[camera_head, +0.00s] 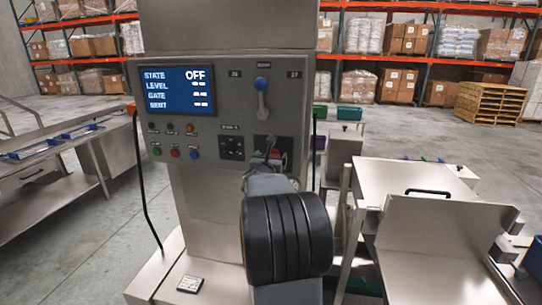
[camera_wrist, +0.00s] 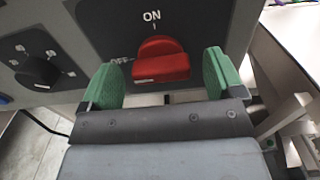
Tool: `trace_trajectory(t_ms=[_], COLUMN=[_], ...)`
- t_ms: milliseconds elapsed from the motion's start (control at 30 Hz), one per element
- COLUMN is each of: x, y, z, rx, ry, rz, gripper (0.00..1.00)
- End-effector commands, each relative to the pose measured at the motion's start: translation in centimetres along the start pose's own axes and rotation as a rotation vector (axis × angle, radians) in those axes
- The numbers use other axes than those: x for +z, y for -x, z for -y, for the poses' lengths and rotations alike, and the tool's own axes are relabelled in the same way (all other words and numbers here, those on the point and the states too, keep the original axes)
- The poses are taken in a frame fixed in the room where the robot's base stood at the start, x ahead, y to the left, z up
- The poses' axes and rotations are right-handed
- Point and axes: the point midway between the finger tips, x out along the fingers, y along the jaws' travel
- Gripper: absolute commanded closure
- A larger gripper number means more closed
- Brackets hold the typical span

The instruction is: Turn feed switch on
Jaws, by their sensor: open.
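The feed switch is a red rotary knob (camera_wrist: 160,60) on a dark plate, with ON printed above it and OFF partly hidden at its left. Its raised grip lies crosswise, roughly level in the wrist view. My gripper (camera_wrist: 162,68) is open, with one green finger pad to the left of the knob and one to the right. Gaps show on both sides, so the pads do not appear to touch it. In the head view my gripper (camera_head: 270,155) is at the panel and largely hides the switch. The screen (camera_head: 178,90) reads STATE OFF.
A blue-topped lever (camera_head: 262,97) sits above the switch, and a black selector knob (camera_wrist: 38,72) is to its left. Small coloured buttons (camera_head: 175,153) are on the panel's lower left. A steel table (camera_head: 400,180) stands close on the right. Open floor lies behind.

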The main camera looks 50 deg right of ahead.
Motion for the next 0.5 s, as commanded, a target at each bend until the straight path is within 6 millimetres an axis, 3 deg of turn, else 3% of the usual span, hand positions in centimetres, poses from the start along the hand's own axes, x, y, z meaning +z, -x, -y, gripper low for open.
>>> trace_trajectory(t_ms=[433,500], x=[-0.05,-0.04], y=[-0.79,-0.78], z=[0.03,0.03], rx=[0.000,0.000], ry=[0.000,0.000], rz=[0.000,0.000], gripper=[0.13,0.19])
